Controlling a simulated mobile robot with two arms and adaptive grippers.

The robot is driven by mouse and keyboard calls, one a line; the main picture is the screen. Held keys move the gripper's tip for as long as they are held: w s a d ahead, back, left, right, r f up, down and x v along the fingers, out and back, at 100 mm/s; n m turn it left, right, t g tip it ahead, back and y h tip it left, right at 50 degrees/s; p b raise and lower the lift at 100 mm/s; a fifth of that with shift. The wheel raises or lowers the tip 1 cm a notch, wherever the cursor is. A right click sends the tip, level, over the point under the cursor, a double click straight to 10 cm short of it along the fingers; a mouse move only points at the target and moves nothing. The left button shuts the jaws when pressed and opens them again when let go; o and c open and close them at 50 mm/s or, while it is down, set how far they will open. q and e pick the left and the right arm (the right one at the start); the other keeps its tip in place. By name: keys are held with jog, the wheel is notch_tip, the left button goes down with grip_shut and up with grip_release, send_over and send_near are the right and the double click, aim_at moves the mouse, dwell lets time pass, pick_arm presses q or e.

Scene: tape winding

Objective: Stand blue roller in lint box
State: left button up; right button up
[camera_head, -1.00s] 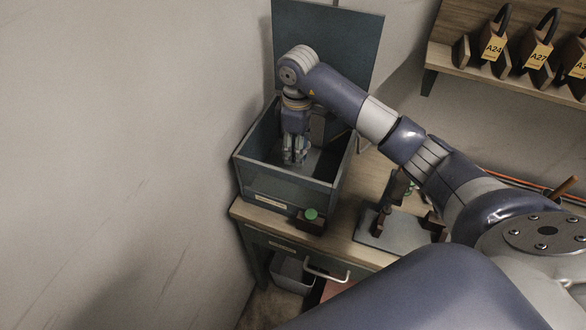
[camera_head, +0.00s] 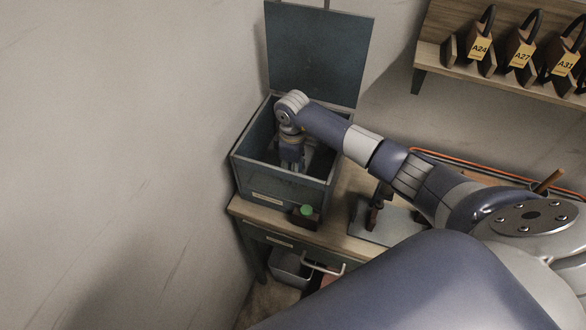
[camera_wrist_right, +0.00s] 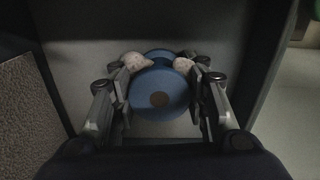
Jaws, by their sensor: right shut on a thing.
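The lint box (camera_head: 280,188) is a dark grey-blue open box at the far left end of the bench, with its lid (camera_head: 318,55) raised against the wall. My right gripper (camera_head: 292,166) points down inside it, and its fingertips are mostly hidden behind the front wall. In the right wrist view my right gripper (camera_wrist_right: 160,80) is shut on the blue roller (camera_wrist_right: 150,84), one finger on each side. The roller shows a round end with a brown centre, over the pale box floor (camera_wrist_right: 80,68). I cannot tell whether the roller touches the floor. My left gripper is not in view.
A small dark block with a green button (camera_head: 306,211) sits at the box's front. A grey plate with a stand (camera_head: 378,230) is to the right on the wooden bench (camera_head: 338,238). A shelf (camera_head: 490,70) with tagged padlocks hangs at upper right. A bin (camera_head: 290,268) is below.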

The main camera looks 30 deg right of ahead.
jog(key=shift+f, duration=0.15)
jog(key=o, duration=0.9)
jog(key=shift+o, duration=0.8)
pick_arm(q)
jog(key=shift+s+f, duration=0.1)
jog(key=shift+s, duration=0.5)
pick_arm(e)
jog(key=shift+r, duration=0.2)
notch_tip(320, 180, up, 12)
jog(key=shift+f+b, duration=0.1)
jog(key=shift+b, duration=1.1)
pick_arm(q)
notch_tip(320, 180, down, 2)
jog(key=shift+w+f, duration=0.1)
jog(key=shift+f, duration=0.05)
